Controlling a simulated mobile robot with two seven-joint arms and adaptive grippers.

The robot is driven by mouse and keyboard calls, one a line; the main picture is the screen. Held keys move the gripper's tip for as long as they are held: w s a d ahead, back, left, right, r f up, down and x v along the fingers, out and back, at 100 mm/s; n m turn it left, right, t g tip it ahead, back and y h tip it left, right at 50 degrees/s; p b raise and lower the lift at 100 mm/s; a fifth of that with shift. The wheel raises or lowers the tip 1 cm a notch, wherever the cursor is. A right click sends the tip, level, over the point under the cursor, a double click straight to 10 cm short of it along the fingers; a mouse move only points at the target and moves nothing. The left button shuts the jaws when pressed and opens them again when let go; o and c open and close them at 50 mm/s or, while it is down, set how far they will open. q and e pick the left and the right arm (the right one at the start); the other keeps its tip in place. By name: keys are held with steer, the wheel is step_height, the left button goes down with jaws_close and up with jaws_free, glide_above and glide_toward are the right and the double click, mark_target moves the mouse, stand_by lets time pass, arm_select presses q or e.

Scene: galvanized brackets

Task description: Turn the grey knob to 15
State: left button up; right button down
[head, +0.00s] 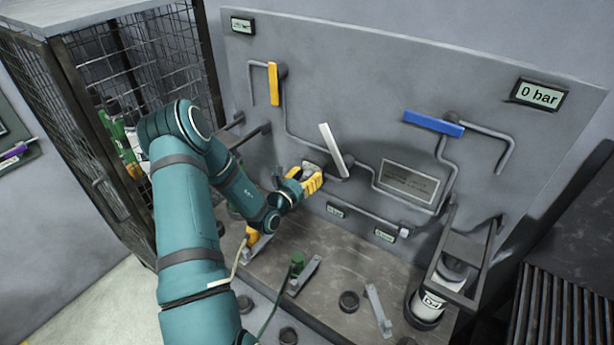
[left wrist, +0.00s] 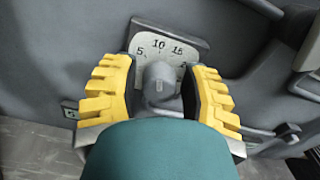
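The grey knob (left wrist: 159,84) sits in front of a pale dial plate (left wrist: 170,45) marked 5, 10 and 15 in the left wrist view. My left gripper (left wrist: 161,80) has its yellow fingers on either side of the knob. Whether its dark pads press on the knob or leave a thin gap, I cannot tell. In the head view my left gripper (head: 308,181) is at the panel, and its fingers hide most of the knob. The knob's exact setting is hard to read. My right gripper is not in view.
The grey panel (head: 330,80) carries yellow (head: 273,84), white (head: 336,150) and blue (head: 433,123) handles on pipes. The white one stands close beside my left gripper. A display (head: 539,95) reads 0 bar. A mesh cage (head: 95,120) stands left; brackets and a canister (head: 428,303) stand below.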

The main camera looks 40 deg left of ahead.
arm_select(q)
jaws_close()
steer(key=m+b, duration=0.1)
steer(key=m, duration=0.2)
steer(key=shift+m+b, duration=0.35)
steer(key=shift+m, duration=0.05)
steer(key=shift+d+m+b, duration=0.1)
steer(key=shift+m+b, duration=1.05)
steer(key=shift+m, duration=0.85)
steer(key=shift+r, duration=0.1)
steer(key=o, duration=0.5)
jaws_free()
